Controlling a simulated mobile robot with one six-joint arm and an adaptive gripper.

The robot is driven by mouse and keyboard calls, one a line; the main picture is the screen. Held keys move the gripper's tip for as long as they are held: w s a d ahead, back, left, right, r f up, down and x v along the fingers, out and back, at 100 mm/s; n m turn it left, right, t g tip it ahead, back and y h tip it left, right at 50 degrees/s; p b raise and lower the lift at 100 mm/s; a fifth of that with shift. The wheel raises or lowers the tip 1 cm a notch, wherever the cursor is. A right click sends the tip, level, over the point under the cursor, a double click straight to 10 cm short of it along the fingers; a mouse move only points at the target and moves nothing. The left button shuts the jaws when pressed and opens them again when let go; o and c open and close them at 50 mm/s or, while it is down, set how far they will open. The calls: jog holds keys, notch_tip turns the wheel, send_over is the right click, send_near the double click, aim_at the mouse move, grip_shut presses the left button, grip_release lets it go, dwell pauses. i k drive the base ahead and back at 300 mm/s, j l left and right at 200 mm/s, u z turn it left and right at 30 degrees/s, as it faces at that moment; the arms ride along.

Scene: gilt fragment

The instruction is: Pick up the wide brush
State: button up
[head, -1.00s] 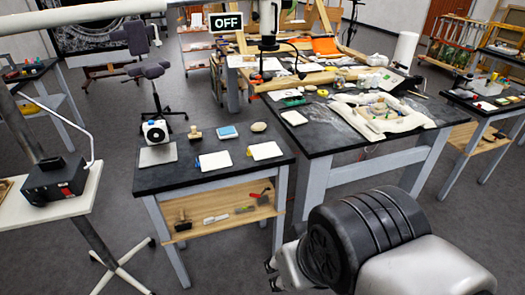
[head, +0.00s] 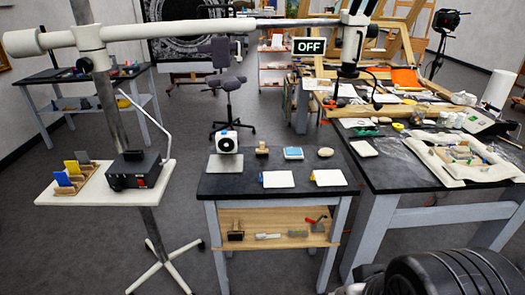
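I cannot say for certain which item is the wide brush. A small brown block with a raised top (head: 262,149), possibly a brush, stands at the back of the small dark table (head: 225,188). A dark brown brush-like item (head: 236,233) also stands at the left of the wooden shelf (head: 275,243) below. Both are too small to make out bristles. Part of my arm shows at the bottom right edge, away from both items. The fingers of my gripper are not visible.
The small table also holds a white device (head: 227,142), a blue sponge-like block (head: 293,153), a stone (head: 325,152) and two white cards. A stand with a black box (head: 137,171) is at left. A larger worktable (head: 395,172) is at right. Floor is open between.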

aim_at(261, 151)
jog(key=i+l+u, duration=0.15)
jog(key=i, duration=0.35)
jog(key=i+l+u, duration=0.15)
jog(key=i, duration=0.3)
jog(key=i+l+u, duration=0.15)
jog(key=i, duration=0.35)
jog(key=i+l+u, duration=0.15)
jog(key=i+l, duration=0.25)
